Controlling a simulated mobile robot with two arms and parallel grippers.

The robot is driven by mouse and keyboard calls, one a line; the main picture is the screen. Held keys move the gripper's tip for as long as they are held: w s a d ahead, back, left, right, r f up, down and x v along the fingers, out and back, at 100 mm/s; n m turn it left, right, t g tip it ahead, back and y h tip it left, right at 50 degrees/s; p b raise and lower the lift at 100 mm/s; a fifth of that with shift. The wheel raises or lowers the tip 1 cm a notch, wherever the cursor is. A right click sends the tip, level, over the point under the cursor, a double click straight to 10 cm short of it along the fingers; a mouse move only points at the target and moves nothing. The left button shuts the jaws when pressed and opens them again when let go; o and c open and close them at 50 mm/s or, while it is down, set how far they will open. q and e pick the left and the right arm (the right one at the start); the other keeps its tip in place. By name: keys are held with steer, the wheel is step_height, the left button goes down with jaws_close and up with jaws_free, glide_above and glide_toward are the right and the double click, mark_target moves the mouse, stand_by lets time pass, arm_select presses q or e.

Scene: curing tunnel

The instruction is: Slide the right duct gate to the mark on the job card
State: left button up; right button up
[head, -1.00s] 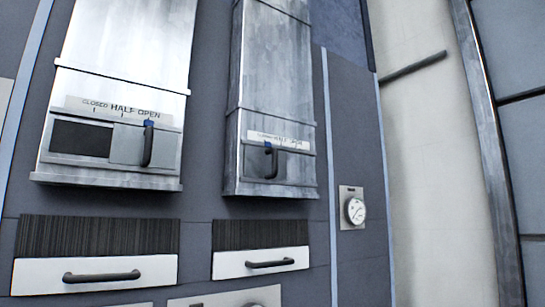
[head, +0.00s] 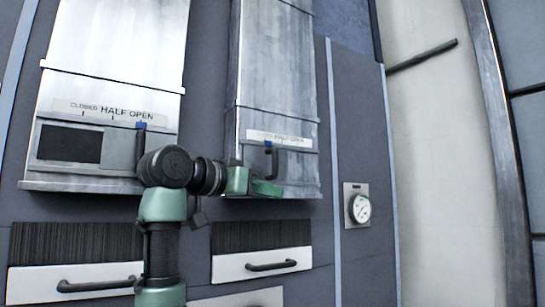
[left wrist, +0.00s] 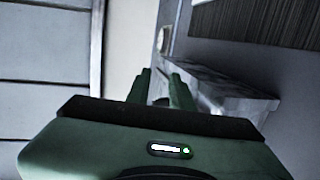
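The right duct gate has a dark upright handle (head: 272,160) with a blue pointer on top. The pointer stands at the left mark, by CLOSED, on the white scale plate (head: 290,140) of the right duct (head: 278,75). My left gripper (head: 266,187) is just below the handle, in front of the duct's lower edge, and does not visibly hold it. In the left wrist view its two green fingers (left wrist: 160,85) stand apart with nothing seen between them; the duct's end (left wrist: 232,92) is beyond. I see no job card. My right gripper is not in view.
The left duct (head: 120,40) has its gate handle (head: 140,143) at the OPEN mark, partly behind my left arm. Below are drawers with handles (head: 273,265).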

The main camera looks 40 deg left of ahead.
mark_target(273, 159)
arm_select(q)
steer(key=s+a+r+t, duration=0.1)
steer(key=s+a+r, duration=0.1)
steer(key=s+r, duration=0.45)
steer(key=shift+h, duration=0.3)
steer(key=w+p, duration=0.1)
steer(key=w, duration=0.1)
steer(key=w+d+p, duration=0.1)
steer(key=w, duration=0.1)
steer(key=w+r+p, duration=0.1)
steer(key=w, duration=0.1)
steer(key=shift+w+d+p, duration=0.35)
steer(key=shift+p, duration=0.05)
steer(key=shift+w+d+f, duration=0.1)
steer(key=shift+w+f, duration=0.05)
steer(key=shift+w, duration=0.4)
jaws_close()
